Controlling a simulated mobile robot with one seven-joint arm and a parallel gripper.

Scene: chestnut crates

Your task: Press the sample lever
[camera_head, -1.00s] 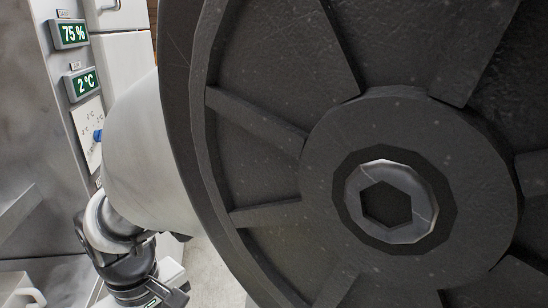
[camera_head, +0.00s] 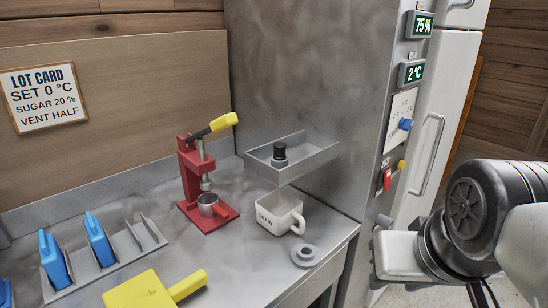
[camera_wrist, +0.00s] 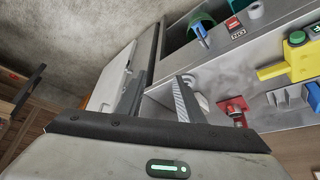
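A red hand press (camera_head: 190,180) stands on the steel counter, with a lever raised at a slant and ending in a yellow grip (camera_head: 224,122). A small cup-like red and grey part (camera_head: 209,204) sits on its base. Whether this is the sample lever is not labelled. In the wrist view the press (camera_wrist: 233,107) shows small, beyond the fingers and to their right. My gripper (camera_wrist: 158,92) is open, its two fingers apart with nothing held between them. It is well away from the press; its fingertips do not show in the head view.
A grey tray (camera_head: 291,157) juts from the steel cabinet. A rack with blue items (camera_head: 110,268) stands left. A lot card (camera_head: 43,97) hangs behind.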

